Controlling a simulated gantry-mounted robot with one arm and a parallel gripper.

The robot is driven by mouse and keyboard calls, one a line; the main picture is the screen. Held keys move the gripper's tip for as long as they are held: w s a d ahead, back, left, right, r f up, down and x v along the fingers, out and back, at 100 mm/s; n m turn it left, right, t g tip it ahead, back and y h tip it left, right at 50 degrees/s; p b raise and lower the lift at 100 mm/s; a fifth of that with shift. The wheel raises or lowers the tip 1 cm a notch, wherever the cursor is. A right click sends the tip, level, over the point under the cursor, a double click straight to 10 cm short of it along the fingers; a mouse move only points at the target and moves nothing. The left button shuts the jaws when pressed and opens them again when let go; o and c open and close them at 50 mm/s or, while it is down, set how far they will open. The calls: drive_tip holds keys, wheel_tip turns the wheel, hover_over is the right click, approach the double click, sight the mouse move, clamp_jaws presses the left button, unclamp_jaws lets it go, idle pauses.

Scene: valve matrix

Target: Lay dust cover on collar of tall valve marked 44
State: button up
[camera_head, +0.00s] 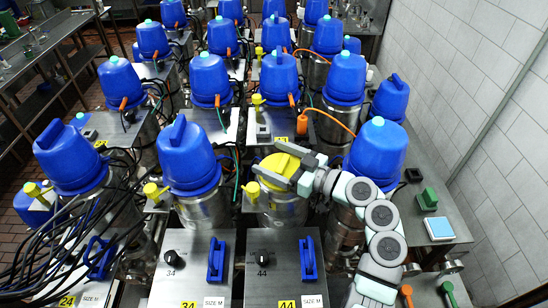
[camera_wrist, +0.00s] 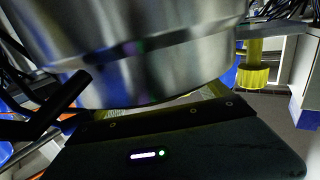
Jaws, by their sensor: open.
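The yellow dust cover (camera_head: 281,163) sits on top of the steel body of the tall valve (camera_head: 284,208) behind the panel marked 44. It looks roughly level; whether it is fully seated on the collar cannot be told, as my gripper hides part of it. My gripper (camera_head: 270,159) is open, its pale fingers reaching in from the right on either side of the cover's raised middle. In the wrist view a large shiny steel cylinder (camera_wrist: 150,60) fills the upper part, with yellow edges partly hidden beneath it.
The 44 panel (camera_head: 285,272) has a black knob and a blue handle. A blue-capped valve (camera_head: 188,158) stands left and another (camera_head: 377,152) right, close to my arm. Yellow side knobs (camera_head: 254,190) and an orange hose (camera_head: 325,120) are near. A side bench (camera_head: 440,205) lies right.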

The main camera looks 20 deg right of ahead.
drive_tip(key=b+v, duration=0.3)
drive_tip(key=v, duration=0.9)
